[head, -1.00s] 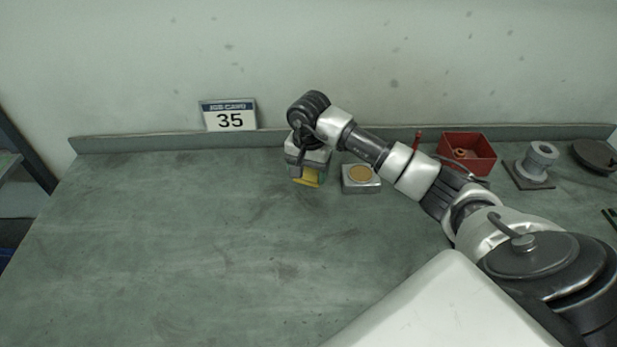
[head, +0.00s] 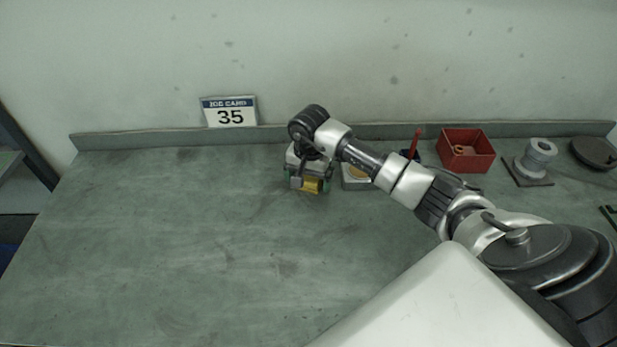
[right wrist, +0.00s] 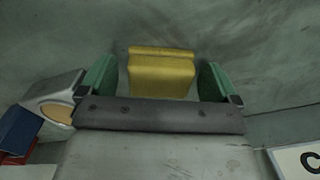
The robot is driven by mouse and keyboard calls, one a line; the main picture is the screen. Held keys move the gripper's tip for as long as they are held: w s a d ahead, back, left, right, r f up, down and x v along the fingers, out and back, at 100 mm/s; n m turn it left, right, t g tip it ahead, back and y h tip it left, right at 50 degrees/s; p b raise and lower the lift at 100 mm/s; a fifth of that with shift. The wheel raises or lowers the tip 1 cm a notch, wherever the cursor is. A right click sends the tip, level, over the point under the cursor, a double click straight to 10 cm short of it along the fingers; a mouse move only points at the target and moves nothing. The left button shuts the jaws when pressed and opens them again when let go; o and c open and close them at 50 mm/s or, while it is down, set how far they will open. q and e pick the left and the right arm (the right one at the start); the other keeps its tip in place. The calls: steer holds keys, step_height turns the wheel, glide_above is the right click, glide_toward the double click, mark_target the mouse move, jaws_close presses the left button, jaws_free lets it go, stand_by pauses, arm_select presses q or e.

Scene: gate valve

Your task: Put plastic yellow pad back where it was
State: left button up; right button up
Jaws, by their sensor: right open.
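The yellow plastic pad (head: 314,186) is at the back middle of the workbench (head: 170,240). My right gripper (head: 311,184) is over it, pointing down and open. In the right wrist view, the pad (right wrist: 160,75) lies between the two green fingers of the gripper (right wrist: 156,82), with a gap on each side. The gripper body hides the pad's near part there. I cannot tell whether the pad rests on the bench. My left gripper is not in view.
A grey block with a round tan top (head: 356,176) stands close to the right of the gripper. A red bin (head: 466,155) and a grey spool-like part (head: 536,158) are farther right. A "35" card (head: 229,112) is at the back. The bench's left and front are clear.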

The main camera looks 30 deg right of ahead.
steer(key=shift+r, duration=0.2)
step_height(320, 180, up, 12)
steer(key=b, duration=0.2)
steer(key=shift+f, duration=0.1)
